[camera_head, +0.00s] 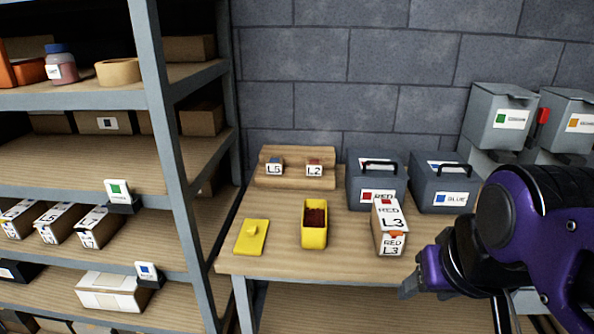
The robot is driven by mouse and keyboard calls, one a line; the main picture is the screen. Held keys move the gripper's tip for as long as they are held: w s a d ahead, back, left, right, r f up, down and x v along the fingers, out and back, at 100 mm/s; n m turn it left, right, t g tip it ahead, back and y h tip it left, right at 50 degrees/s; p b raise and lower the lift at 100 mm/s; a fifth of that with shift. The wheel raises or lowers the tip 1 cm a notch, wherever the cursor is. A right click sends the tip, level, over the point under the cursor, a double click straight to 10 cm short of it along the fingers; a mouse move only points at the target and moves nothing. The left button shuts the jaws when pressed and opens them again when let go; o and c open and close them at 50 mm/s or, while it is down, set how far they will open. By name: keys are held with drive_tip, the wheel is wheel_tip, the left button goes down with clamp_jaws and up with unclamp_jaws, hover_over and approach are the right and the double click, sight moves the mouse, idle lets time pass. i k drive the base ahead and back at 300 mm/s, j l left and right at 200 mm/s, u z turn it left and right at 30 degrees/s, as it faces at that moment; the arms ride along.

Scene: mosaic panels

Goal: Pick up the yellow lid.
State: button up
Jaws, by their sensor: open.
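My gripper (410,288) is at the lower right, in front of the table's edge and well to the right of the lid. Its jaws are open, and nothing shows in them. My purple arm covers the table's right part.
A white box marked L3 (388,228) stands between the container and my gripper. Two dark toolboxes (375,180) and a wooden stand (297,176) with L5 and L2 labels are behind. Metal shelving (172,150) rises left of the table. Grey bins (498,118) are at right.

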sight(251, 240)
drive_tip(key=i+j, duration=0.1)
drive_tip(key=j, duration=0.45)
drive_tip(key=i+j, duration=0.15)
drive_tip(key=j, duration=0.4)
drive_tip(key=i+j, duration=0.1)
drive_tip(key=j, duration=0.45)
